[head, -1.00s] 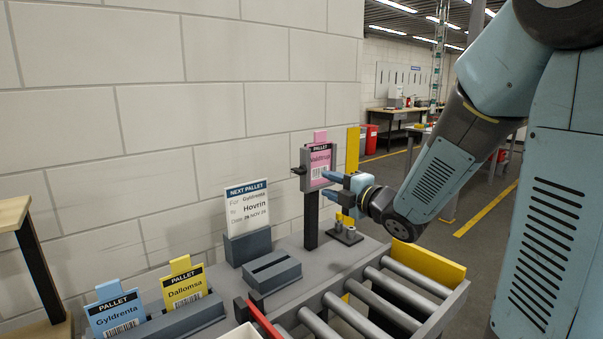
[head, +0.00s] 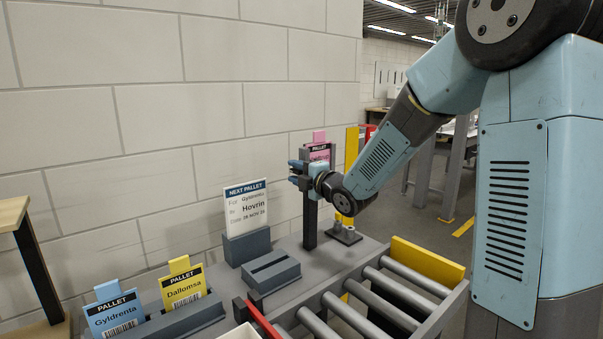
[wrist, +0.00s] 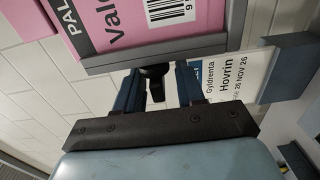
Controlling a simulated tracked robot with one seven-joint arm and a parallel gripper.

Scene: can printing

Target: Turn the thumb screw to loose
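The dark thumb screw (wrist: 154,82) sits just below the lower edge of the grey card holder in the wrist view. It appears between the two blue fingers of my gripper (wrist: 158,86), with gaps on both sides. In the head view my gripper (head: 296,172) is in front of the holder on its post, fingers pointing left and spread apart. There the thumb screw is hidden behind the gripper. The holder (wrist: 155,52) carries a pink pallet card (wrist: 120,28), partly covered by my gripper in the head view.
A "Next pallet" sign (head: 246,208) stands in a grey block left of the post. An empty slotted block (head: 271,270) is in front. Yellow (head: 183,285) and blue (head: 116,312) pallet cards stand front left. A roller conveyor (head: 370,300) lies front right. A wall is behind.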

